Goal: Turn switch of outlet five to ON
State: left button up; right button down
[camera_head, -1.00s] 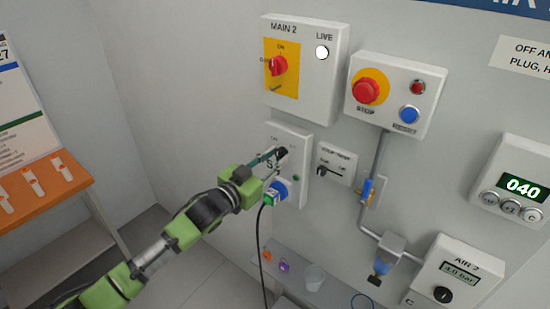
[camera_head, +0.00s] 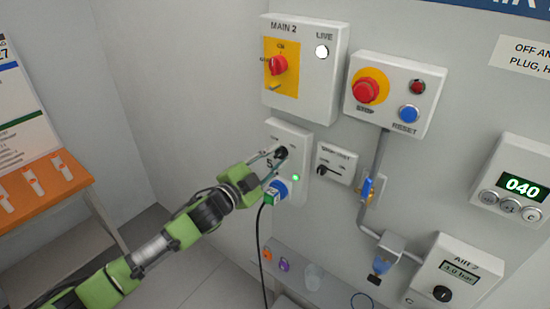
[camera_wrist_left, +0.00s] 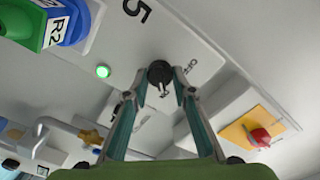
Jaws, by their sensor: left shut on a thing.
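The outlet five box (camera_head: 298,137) is a white panel on the wall, with a "5" on its face. Its black switch knob (camera_head: 282,152) also shows in the left wrist view (camera_wrist_left: 160,71), between the two fingertips. My left gripper (camera_head: 276,157) is shut on the knob, one finger on either side. An "OFF" label is beside the knob in the wrist view. The box's small green lamp (camera_wrist_left: 103,71) is lit. A blue and green plug (camera_head: 273,192) is in the outlet below the knob, its end marked R2. My right gripper is not in view.
The MAIN 2 box (camera_head: 305,65) with a red rotary switch is above. The STOP and RESET box (camera_head: 396,93) is up to the right. A small dial box (camera_head: 337,163) is close on the right. A black cable (camera_head: 259,250) hangs from the plug.

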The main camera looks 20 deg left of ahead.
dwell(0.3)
pick_arm(q)
jog(key=o, duration=1.1)
jog(key=shift+s+a, duration=0.25)
jog(key=shift+s, duration=0.35)
jog(key=v, duration=1)
jog(key=shift+s, duration=0.35)
jog(key=shift+a+r, duration=0.1)
